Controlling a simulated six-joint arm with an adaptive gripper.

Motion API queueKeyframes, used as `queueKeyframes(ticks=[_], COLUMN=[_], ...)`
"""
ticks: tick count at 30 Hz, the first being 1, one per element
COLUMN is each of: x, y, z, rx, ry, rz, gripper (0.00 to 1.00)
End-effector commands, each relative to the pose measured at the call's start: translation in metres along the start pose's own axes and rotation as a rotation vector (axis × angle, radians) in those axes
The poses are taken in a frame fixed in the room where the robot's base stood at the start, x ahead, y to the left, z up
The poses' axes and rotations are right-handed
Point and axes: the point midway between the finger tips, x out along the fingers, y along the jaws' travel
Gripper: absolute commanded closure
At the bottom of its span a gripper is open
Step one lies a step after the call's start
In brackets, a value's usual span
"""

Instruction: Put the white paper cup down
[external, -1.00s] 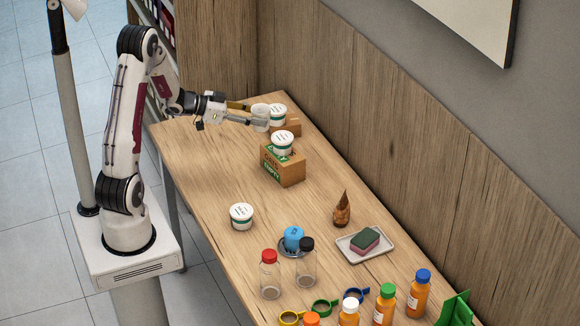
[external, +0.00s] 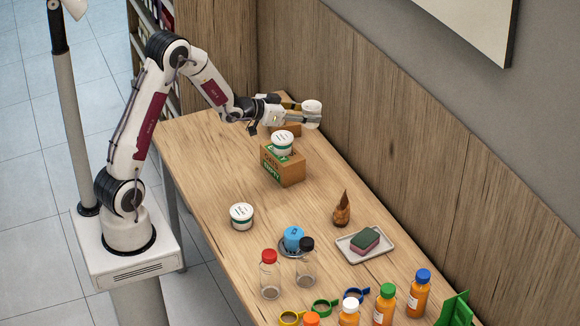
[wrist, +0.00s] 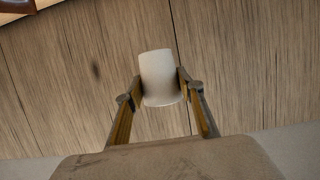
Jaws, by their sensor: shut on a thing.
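The white paper cup (external: 312,108) is held between the fingers of my gripper (external: 304,114), raised near the wooden back panel, beyond the table's far end. In the wrist view the plain white cup (wrist: 160,77) sits between the two fingertips of my gripper (wrist: 163,86), with the wood panel behind it. The gripper is shut on the cup, and the cup looks close to upright. Part of its lower body is hidden by a finger in the external view.
A cardboard box (external: 283,166) with a white-lidded tub (external: 283,141) on it stands just in front of my gripper. A white-lidded tub (external: 241,215) stands alone. Table space left of the boxes (external: 215,160) is clear.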

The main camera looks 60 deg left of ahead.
Motion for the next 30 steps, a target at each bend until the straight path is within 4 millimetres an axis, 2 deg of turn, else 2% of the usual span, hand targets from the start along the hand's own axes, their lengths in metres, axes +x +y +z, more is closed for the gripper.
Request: queueKeyframes(ticks=[9,22,30], x=[0.024,0.043,0.057], y=[0.037,0.082,0.078], z=[-0.003,0.0,0.041], rx=[-0.017,-0.033,-0.033], ry=[0.0,0.0,-0.004], rz=[-0.044,-0.088,-0.09], gripper=[0.71,0.71,0.71])
